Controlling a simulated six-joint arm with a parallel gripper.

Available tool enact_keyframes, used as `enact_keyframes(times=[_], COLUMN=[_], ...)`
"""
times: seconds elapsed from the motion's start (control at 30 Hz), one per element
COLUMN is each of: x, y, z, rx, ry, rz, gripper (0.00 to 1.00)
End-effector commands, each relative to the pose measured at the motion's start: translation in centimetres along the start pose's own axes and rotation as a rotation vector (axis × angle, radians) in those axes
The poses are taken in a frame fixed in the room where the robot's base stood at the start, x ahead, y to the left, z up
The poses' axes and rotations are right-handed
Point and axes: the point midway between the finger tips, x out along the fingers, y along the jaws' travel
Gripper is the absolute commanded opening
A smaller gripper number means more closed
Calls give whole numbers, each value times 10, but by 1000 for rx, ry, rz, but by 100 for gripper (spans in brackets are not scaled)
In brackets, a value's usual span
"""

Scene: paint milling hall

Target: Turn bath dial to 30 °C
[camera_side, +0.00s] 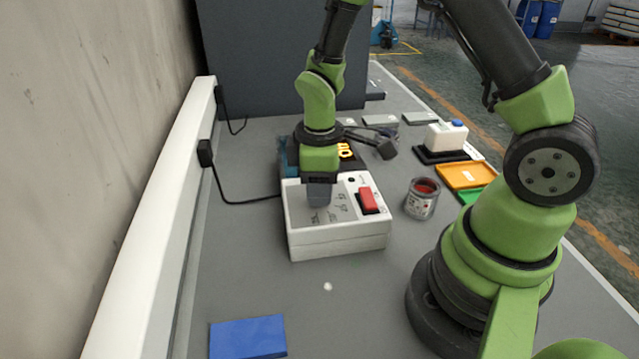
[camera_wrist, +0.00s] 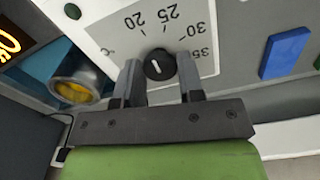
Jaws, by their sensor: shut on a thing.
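The bath dial (camera_wrist: 159,65) is a small round black knob with a white pointer line, on a white panel in the wrist view. The printed scale (camera_wrist: 168,14) around it reads 20, 25, 30 and 35, with a °C mark at the left. I cannot tell exactly which number the pointer line meets. My gripper (camera_wrist: 158,82) is shut on the dial, one finger on each side. In the side view my gripper (camera_side: 319,196) points down onto the top of the white control box (camera_side: 336,241) and hides the dial.
The box has a red switch (camera_side: 368,200). An orange lit display (camera_side: 346,151) is behind it. A paint tin (camera_side: 422,198) stands to the right, near my arm's base. A black cable (camera_side: 240,200) runs left to the wall rail.

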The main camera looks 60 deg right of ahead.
Motion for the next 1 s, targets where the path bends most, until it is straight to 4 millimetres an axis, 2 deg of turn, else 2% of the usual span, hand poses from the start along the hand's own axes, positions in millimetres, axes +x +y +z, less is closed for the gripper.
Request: enact_keyframes(times=[1.0], x=[0], y=[0], z=[1], rx=[940], ry=[-3], rz=[-1], gripper=[12])
